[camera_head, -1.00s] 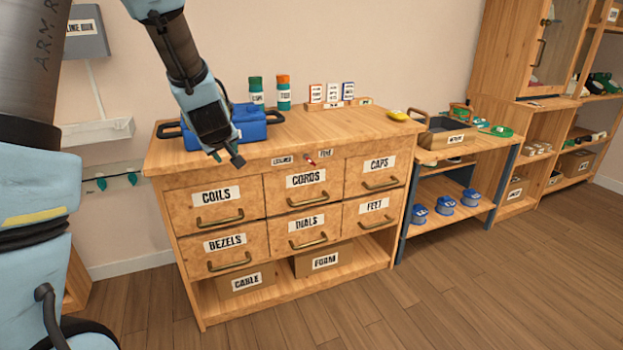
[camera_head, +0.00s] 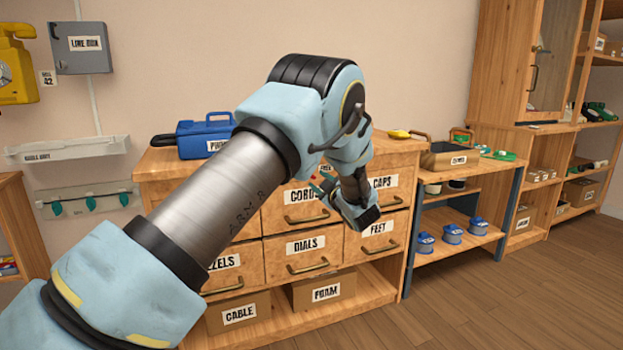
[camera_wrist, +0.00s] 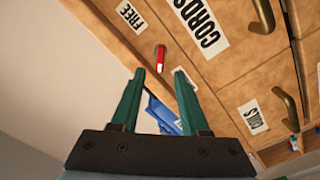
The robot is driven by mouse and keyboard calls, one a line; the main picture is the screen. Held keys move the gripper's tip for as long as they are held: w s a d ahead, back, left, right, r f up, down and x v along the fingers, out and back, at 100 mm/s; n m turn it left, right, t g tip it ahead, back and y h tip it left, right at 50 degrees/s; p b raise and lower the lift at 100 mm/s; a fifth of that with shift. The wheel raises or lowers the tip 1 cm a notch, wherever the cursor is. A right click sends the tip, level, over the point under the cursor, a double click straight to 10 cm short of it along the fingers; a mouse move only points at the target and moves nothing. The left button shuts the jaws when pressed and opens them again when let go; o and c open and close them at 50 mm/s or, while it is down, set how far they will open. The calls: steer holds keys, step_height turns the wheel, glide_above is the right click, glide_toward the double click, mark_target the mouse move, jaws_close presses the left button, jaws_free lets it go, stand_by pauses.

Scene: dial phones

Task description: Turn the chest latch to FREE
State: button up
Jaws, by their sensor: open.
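The chest latch is a small red piece (camera_wrist: 160,57) on the front rail of the wooden chest (camera_wrist: 225,75). The FREE label (camera_wrist: 130,17) is up and left of it in the wrist view; a second label (camera_wrist: 184,78), partly hidden by a finger, is below right. The latch's long side runs up and down in that view; I cannot tell which label it points to. My gripper (camera_wrist: 159,76) is open, its green fingertips just short of the latch, which appears between and beyond them. In the head view the latch (camera_head: 313,177) is small, beside my fingers (camera_head: 326,184).
A drawer labelled CORDS (camera_wrist: 200,25) lies close to the latch, with protruding handles (camera_wrist: 262,14) nearby. A blue case (camera_head: 205,137) stands on the chest top. A lower shelf unit (camera_head: 455,240) is at the right. Open floor (camera_head: 480,310) lies in front.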

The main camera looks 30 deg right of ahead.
mark_target(311, 175)
steer(key=w, duration=0.6)
steer(key=shift+d, duration=0.35)
jaws_close()
